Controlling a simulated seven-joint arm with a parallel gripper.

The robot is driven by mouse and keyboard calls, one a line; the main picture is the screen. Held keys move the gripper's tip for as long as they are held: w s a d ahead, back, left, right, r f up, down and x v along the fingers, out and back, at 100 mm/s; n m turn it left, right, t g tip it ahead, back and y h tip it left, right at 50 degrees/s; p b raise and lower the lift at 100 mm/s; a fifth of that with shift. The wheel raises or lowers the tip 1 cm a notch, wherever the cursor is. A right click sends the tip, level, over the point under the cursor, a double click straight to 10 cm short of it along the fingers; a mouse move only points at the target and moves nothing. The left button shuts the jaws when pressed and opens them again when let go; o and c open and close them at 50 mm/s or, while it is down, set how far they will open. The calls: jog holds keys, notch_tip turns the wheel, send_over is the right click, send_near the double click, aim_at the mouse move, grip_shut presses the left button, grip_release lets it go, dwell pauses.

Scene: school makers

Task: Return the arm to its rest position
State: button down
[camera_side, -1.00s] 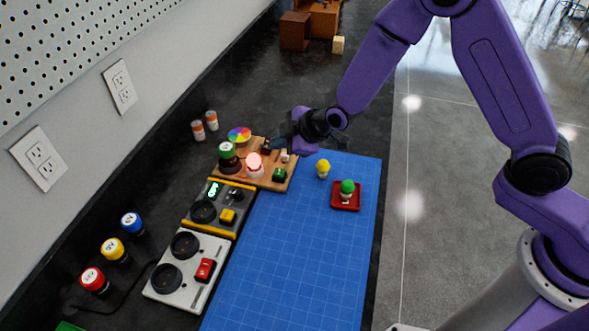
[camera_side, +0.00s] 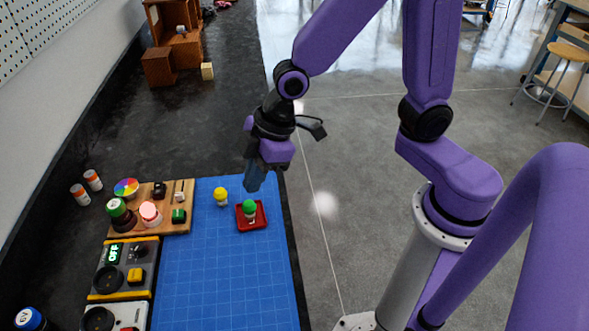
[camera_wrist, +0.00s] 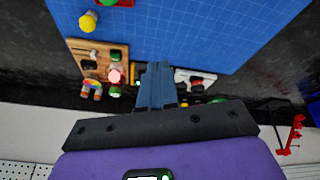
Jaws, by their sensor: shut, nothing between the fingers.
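My purple arm hangs in from the top of the side view. My gripper (camera_side: 255,178) points down, shut and empty, in the air around the far edge of the blue mat (camera_side: 215,285). In the wrist view the fingers (camera_wrist: 157,75) are closed together with nothing between them. A green-topped bulb (camera_side: 249,207) stands on a red tray (camera_side: 262,222) below and near the gripper in the picture. A yellow-topped bulb (camera_side: 221,195) stands on the mat to its left.
A wooden board (camera_side: 182,227) carries a glowing pink bulb (camera_side: 150,213), a colour wheel (camera_side: 126,187) and switches. A grey box (camera_side: 110,281) displays OFF. Two small cylinders (camera_side: 86,188) stand left. Brown wooden boxes (camera_side: 158,66) stand at the back. Dark counter behind the mat is clear.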

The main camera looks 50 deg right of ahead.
jog(key=s+d+r+g+h, duration=0.2)
jog(key=s+d+r+h, duration=0.1)
jog(key=s+d, duration=1.1)
jog(key=s+r, duration=0.1)
jog(key=s, duration=0.1)
jog(key=shift+s+m, duration=0.3)
jog(key=shift+m, duration=0.1)
